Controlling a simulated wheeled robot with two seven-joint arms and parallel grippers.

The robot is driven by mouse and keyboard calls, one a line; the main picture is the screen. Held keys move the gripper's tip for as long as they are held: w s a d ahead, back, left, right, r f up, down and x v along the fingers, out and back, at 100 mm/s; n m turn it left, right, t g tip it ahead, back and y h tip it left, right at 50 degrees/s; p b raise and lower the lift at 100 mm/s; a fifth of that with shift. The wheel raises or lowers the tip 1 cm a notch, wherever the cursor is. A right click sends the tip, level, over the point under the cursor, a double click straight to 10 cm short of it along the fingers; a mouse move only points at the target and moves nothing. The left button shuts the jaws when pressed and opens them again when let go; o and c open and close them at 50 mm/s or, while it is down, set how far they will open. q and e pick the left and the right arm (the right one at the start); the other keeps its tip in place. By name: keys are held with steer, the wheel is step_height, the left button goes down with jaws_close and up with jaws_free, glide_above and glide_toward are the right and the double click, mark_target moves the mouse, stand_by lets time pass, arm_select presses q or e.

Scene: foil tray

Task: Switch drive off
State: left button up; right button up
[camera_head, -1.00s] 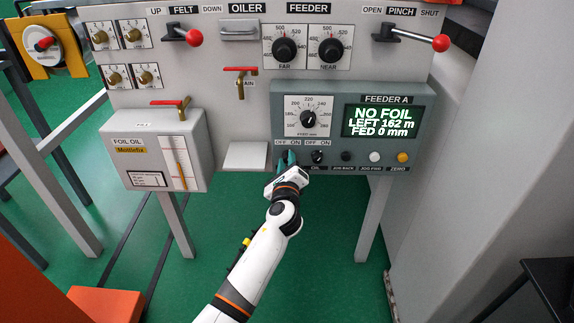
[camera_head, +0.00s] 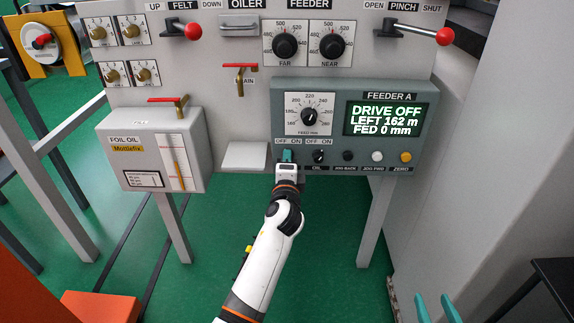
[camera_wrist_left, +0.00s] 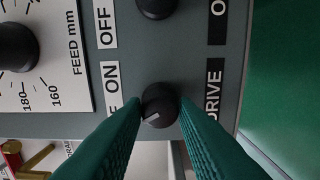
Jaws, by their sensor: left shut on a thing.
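The drive knob (camera_wrist_left: 160,106) is a round black knob with a light pointer mark, between the OFF/ON label and the DRIVE label in the left wrist view. My left gripper (camera_head: 287,157) is at the knob, its green fingers closed on the knob's sides; in the head view it hides the knob. The display (camera_head: 387,119) on the grey feeder panel (camera_head: 350,92) reads DRIVE OFF, LEFT 162 m, FED 0 mm. My right gripper (camera_head: 437,309) shows only as two green fingertips, apart, at the bottom edge of the head view.
The oil knob (camera_head: 318,156) sits just right of my left gripper, with the jog and zero buttons (camera_head: 406,157) beyond it. The feed dial (camera_head: 309,115) is above. A small white shelf (camera_head: 244,156) juts out at the left.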

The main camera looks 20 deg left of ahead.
arm_select(q)
steer(key=shift+f+n, duration=0.1)
steer(key=shift+n, duration=0.2)
arm_select(e)
steer(key=shift+w+a+r+t, duration=0.1)
steer(key=shift+r+t, duration=0.2)
steer(key=shift+r, duration=0.1)
arm_select(q)
steer(key=o, duration=1)
